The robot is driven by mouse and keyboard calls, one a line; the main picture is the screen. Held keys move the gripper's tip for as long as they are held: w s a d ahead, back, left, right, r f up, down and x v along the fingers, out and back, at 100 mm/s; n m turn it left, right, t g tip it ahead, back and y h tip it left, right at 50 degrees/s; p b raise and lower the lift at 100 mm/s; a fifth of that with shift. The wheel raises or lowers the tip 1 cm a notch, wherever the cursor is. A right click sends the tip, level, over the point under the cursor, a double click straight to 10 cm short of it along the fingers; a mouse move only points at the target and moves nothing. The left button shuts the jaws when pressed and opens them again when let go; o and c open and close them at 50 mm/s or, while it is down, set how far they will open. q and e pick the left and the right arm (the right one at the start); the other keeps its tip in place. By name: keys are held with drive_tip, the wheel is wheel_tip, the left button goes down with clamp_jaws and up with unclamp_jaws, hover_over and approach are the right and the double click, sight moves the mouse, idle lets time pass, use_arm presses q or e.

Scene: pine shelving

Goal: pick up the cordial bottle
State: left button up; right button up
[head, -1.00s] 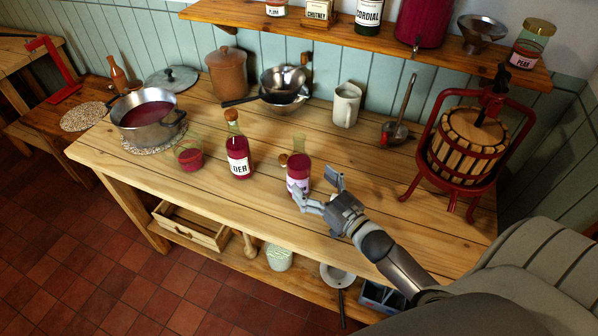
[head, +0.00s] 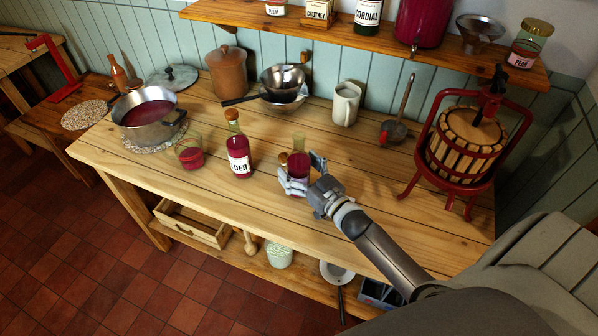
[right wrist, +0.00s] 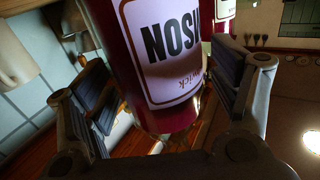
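A vessel of dark red liquid with a clear glass top (head: 299,160) stands on the pine bench. My right gripper (head: 301,178) is at it, open, fingers on either side. In the right wrist view the red vessel (right wrist: 165,115) fills the gap between the spread fingers (right wrist: 170,95), its pale label partly readable as "NOS"; I see no clear grip. A corked red bottle (head: 238,150) with a label ending in "DER" stands upright to its left. A dark bottle labelled "CORDIAL" (head: 368,16) stands on the wall shelf. My left gripper is out of view.
A glass of red liquid (head: 189,155) and a steel pot (head: 150,133) stand at the left of the bench. Metal bowls (head: 284,84), a pale mug (head: 345,104) and a ladle (head: 393,131) are behind. A red fruit press (head: 467,140) stands at right.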

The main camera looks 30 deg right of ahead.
sight(299, 168)
drive_tip(key=c, duration=1.4)
drive_tip(key=shift+w+r, duration=0.1)
drive_tip(key=shift+c, duration=0.6)
drive_tip(key=shift+r, duration=0.2)
drive_tip(key=shift+r, duration=1.3)
drive_tip(key=shift+s+a+r, duration=0.25)
drive_tip(key=shift+s+r, duration=0.2)
drive_tip(key=shift+r, duration=0.15)
drive_tip(key=shift+s+a+r, duration=0.2)
drive_tip(key=shift+s+r, duration=0.25)
drive_tip(key=shift+r, duration=0.15)
drive_tip(key=shift+s+a+r, duration=0.25)
drive_tip(key=shift+s+r, duration=0.2)
drive_tip(key=shift+r, duration=0.15)
drive_tip(key=s+a+r+b, duration=0.1)
drive_tip(key=s+a+r, duration=0.4)
drive_tip(key=s, duration=0.4)
drive_tip(key=shift+s+r+b, duration=0.35)
drive_tip(key=shift+r+b, duration=0.05)
drive_tip(key=shift+r, duration=0.25)
